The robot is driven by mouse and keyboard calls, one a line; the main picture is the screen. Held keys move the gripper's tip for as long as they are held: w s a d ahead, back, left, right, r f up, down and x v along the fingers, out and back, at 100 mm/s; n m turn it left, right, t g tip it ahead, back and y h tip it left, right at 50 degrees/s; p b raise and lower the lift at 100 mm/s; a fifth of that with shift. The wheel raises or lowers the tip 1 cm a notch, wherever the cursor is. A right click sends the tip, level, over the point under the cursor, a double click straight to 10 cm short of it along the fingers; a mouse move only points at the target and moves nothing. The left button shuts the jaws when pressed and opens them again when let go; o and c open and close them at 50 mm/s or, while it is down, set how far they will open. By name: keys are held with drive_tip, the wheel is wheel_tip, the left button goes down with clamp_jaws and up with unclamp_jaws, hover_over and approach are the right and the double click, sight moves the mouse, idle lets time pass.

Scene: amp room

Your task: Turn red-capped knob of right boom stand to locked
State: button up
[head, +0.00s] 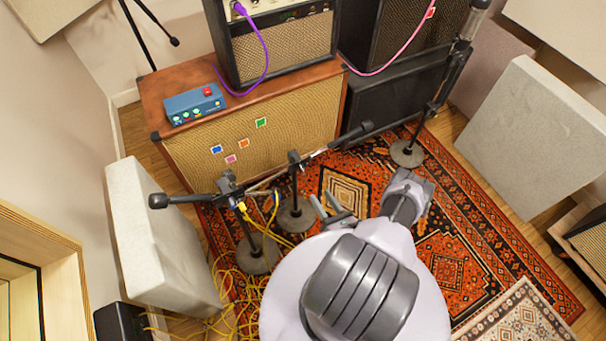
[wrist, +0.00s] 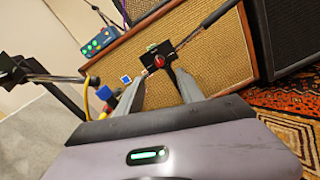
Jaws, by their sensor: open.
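The right boom stand's clutch (head: 294,158) stands in front of the wooden speaker cabinet, with its boom sloping up to the right. In the wrist view its red-capped knob (wrist: 160,60) faces me, just beyond and between my fingertips. The head view is too coarse to show the red cap. My gripper (head: 324,199) is open and empty, its two fingers pointing at the clutch; they also show in the wrist view (wrist: 160,84). The knob looks apart from both fingers. I cannot tell its turn position.
The left boom stand (head: 228,183) is close by on the left, with a blue-capped knob (wrist: 104,92) and yellow cable. Yellow cables (head: 235,300) lie tangled on the floor. A third stand (head: 407,153) is at the right. The patterned rug (head: 455,215) is clear there.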

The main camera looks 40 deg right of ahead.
sight(304, 171)
drive_tip(key=b+x, duration=0.3)
drive_tip(key=x, duration=0.7)
drive_tip(key=shift+w+f+b, duration=0.15)
drive_tip(key=shift+w+b, duration=0.2)
drive_tip(key=shift+b, duration=0.05)
drive_tip(key=shift+w+d, duration=0.1)
drive_tip(key=shift+w, duration=0.45)
drive_tip(key=shift+c, duration=0.5)
clamp_jaws()
